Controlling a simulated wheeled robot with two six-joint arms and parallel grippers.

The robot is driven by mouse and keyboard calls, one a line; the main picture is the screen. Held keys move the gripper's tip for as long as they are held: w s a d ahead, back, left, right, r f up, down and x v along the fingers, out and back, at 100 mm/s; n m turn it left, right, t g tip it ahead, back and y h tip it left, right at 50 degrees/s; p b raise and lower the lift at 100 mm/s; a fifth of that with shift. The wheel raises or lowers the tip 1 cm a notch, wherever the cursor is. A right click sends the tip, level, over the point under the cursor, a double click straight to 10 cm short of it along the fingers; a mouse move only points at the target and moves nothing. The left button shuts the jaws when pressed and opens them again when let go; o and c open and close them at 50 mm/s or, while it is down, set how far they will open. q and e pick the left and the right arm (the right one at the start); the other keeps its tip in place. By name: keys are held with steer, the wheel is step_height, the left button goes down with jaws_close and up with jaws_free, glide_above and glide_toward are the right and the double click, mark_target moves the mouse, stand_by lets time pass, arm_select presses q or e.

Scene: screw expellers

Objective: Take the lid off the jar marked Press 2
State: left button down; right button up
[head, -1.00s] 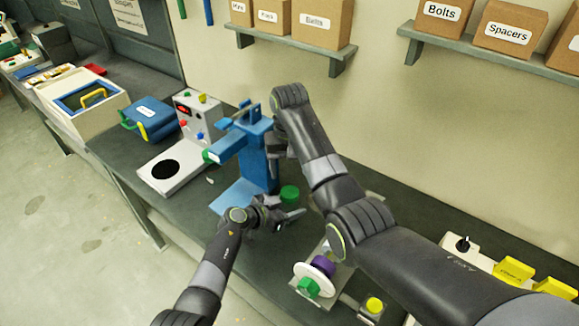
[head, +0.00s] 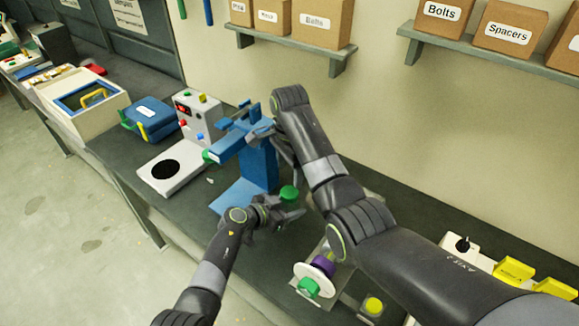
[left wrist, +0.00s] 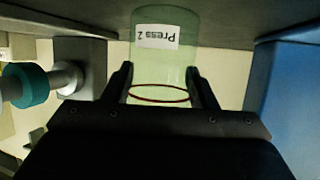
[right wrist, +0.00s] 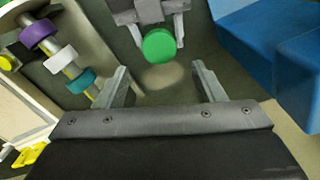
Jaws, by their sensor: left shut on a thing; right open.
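The jar marked Press 2 (left wrist: 160,62) is pale, see-through green with a red ring (left wrist: 160,94), shown upside down in the left wrist view. My left gripper (head: 290,209) is shut on it near the red ring; its fingers flank the jar in the left wrist view (left wrist: 160,85). The green lid (head: 289,193) shows above the left gripper in the head view, and in the right wrist view (right wrist: 159,45). My right gripper (head: 278,148) is above the lid, open and empty. In the right wrist view its fingers (right wrist: 162,86) are apart, with the lid beyond them.
A blue press (head: 257,165) stands close behind the jar, right in the right wrist view (right wrist: 285,45). A rod with purple, white and green rings (head: 318,272) is to the right on the bench. A grey-white scale (head: 172,167) is at left.

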mark_target(289, 191)
step_height(289, 191, down, 8)
steer(key=shift+r, duration=0.15)
steer(key=shift+c, duration=0.3)
steer(key=c, duration=0.9)
steer(key=n, duration=0.4)
steer(key=shift+c, duration=0.2)
steer(key=n, duration=0.3)
steer(key=shift+n, duration=0.3)
steer(key=n, duration=0.6)
steer(key=o, duration=1)
steer(key=shift+o, duration=0.4)
steer(key=shift+r, duration=0.1)
